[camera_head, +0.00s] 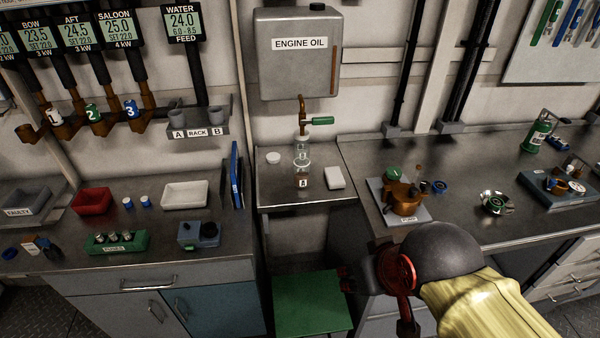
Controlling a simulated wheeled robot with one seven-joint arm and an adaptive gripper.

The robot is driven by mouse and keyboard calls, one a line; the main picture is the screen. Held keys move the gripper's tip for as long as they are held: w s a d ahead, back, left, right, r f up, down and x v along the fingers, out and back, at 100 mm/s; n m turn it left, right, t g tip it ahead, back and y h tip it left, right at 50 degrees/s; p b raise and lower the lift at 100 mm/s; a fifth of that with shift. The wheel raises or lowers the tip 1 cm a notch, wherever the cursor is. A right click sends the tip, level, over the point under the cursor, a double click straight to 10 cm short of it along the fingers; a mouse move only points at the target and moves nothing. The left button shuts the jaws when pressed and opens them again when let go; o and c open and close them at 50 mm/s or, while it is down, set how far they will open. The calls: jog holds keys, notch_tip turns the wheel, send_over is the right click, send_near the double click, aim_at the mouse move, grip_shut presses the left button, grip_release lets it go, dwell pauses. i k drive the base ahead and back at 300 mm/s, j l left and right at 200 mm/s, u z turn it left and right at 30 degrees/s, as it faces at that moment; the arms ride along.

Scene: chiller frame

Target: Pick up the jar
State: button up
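A clear glass jar (302,164) stands upright on the small shelf under the brass tap of the engine oil tank. A label marked A is at its base. A narrower clear piece shows just above it, below the tap, and I cannot tell whether they touch. My gripper (344,285) is at the lower middle, in front of and below the shelf, apart from the jar and to its right. It is dark and small in the picture, seen partly over the green stool, and its finger opening is unclear.
The engine oil tank (297,58) and its green-handled tap (318,121) are above the jar. A white lid (273,157) lies left of it and a white pad (334,177) right. A brass device (404,196) stands on the right bench. A green stool (311,302) is below.

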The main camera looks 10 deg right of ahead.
aim_at(301, 165)
jog(key=i+j+z, duration=0.15)
jog(key=z, duration=0.2)
jog(key=i+j+z, duration=0.1)
jog(key=z, duration=0.25)
jog(key=j, duration=0.1)
